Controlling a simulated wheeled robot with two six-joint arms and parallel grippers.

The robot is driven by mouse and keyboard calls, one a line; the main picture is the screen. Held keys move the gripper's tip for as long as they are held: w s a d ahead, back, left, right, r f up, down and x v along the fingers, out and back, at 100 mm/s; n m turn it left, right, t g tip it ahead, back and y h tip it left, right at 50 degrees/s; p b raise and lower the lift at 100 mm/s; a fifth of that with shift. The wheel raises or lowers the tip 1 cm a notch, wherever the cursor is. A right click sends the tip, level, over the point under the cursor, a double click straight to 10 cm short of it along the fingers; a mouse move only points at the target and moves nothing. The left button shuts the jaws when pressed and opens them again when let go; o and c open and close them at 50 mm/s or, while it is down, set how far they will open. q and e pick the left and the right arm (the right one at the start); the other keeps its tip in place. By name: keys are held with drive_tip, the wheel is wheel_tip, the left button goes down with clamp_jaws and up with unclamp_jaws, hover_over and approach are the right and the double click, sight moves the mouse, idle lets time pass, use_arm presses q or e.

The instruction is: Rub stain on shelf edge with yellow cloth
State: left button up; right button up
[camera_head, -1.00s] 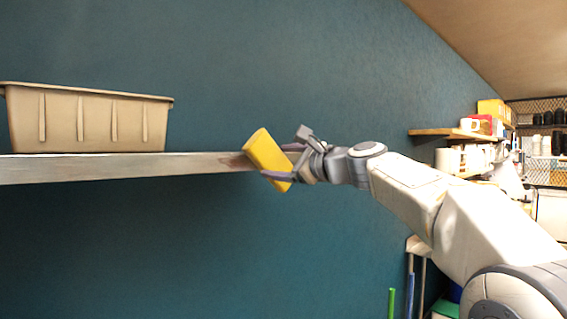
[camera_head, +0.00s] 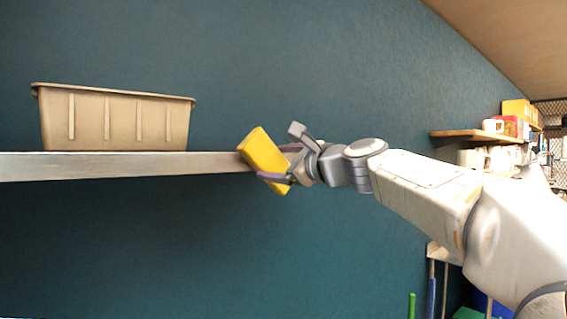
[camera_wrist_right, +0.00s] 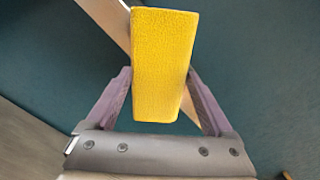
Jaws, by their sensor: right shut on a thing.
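The yellow cloth (camera_head: 264,152) is a thick block held tilted at the right end of the shelf (camera_head: 110,166). My right gripper (camera_head: 283,164) is shut on it from the right. In the right wrist view the cloth (camera_wrist_right: 164,62) sits between the two purple fingers, and a strip of the shelf (camera_wrist_right: 108,20) shows behind it. The cloth overlaps the shelf's end in the head view; I cannot tell if they touch. No stain shows on the visible shelf edge; the part behind the cloth is hidden. My left gripper is not in view.
A beige bin (camera_head: 115,118) stands on the shelf left of the cloth. A small wooden shelf (camera_head: 470,135) with boxes and cups is on the wall at right. The blue wall below the main shelf is clear.

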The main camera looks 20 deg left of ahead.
sight(258, 163)
drive_tip(key=shift+s+a+f, duration=0.1)
drive_tip(key=shift+s+a, duration=1.1)
drive_tip(key=shift+s, duration=0.3)
drive_tip(key=shift+s+a, duration=0.45)
drive_tip(key=shift+s, duration=0.25)
drive_tip(key=shift+s+a, duration=0.45)
drive_tip(key=shift+s, duration=0.2)
drive_tip(key=shift+d, duration=0.1)
drive_tip(key=shift+b+v, duration=0.4)
drive_tip(key=shift+v, duration=0.75)
drive_tip(key=shift+b+v, duration=0.5)
drive_tip(key=shift+v, duration=1.3)
drive_tip(key=shift+s, duration=0.1)
drive_tip(key=shift+b+v, duration=0.45)
drive_tip(key=shift+v, duration=1)
